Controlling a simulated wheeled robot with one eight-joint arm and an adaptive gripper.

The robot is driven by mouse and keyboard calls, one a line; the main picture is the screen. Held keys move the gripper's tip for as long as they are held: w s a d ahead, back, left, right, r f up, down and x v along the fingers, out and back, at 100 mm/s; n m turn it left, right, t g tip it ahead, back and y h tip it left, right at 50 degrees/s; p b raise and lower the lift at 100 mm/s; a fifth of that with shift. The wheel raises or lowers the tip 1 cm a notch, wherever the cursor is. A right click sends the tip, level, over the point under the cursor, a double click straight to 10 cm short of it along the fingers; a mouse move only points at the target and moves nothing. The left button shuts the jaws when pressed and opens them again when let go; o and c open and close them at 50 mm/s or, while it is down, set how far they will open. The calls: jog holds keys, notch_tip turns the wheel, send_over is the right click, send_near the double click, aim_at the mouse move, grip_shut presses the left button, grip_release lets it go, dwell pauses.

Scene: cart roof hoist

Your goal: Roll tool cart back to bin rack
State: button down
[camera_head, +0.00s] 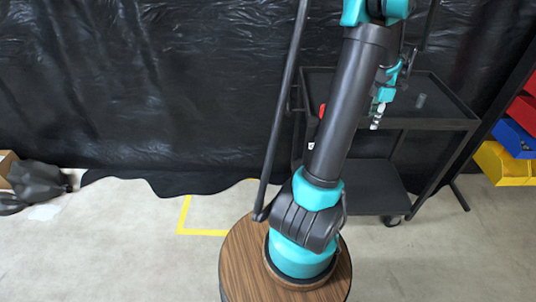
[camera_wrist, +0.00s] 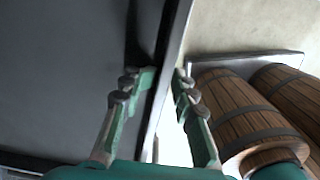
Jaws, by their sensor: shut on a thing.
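The black tool cart (camera_head: 452,118) stands at the right in the head view, with a top tray, a lower shelf and a caster wheel on the floor. My gripper (camera_head: 377,117) is over the near side of its top tray. In the wrist view my gripper (camera_wrist: 163,82) has one finger on each side of the cart's tray edge (camera_wrist: 178,35) and is shut on it. The bin rack shows in part at the right edge, with red, blue (camera_head: 516,138) and yellow (camera_head: 503,165) bins. The cart's far wheels are mostly hidden.
A small grey cylinder (camera_head: 420,101) and a red item (camera_head: 322,110) are at the cart's top. Yellow tape (camera_head: 184,215) marks a corner on the pale floor. A black sheet (camera_head: 150,90) hangs behind. A dark bundle (camera_head: 38,180) lies at far left. The front-left floor is clear.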

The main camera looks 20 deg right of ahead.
aim_at(401, 118)
jog(key=shift+s, duration=0.35)
jog(key=shift+s+d, duration=0.5)
jog(key=shift+d, duration=1.05)
jog(key=shift+s+d, duration=0.55)
jog(key=shift+d, duration=1.05)
jog(key=shift+s+d, duration=0.5)
jog(key=shift+d, duration=1.05)
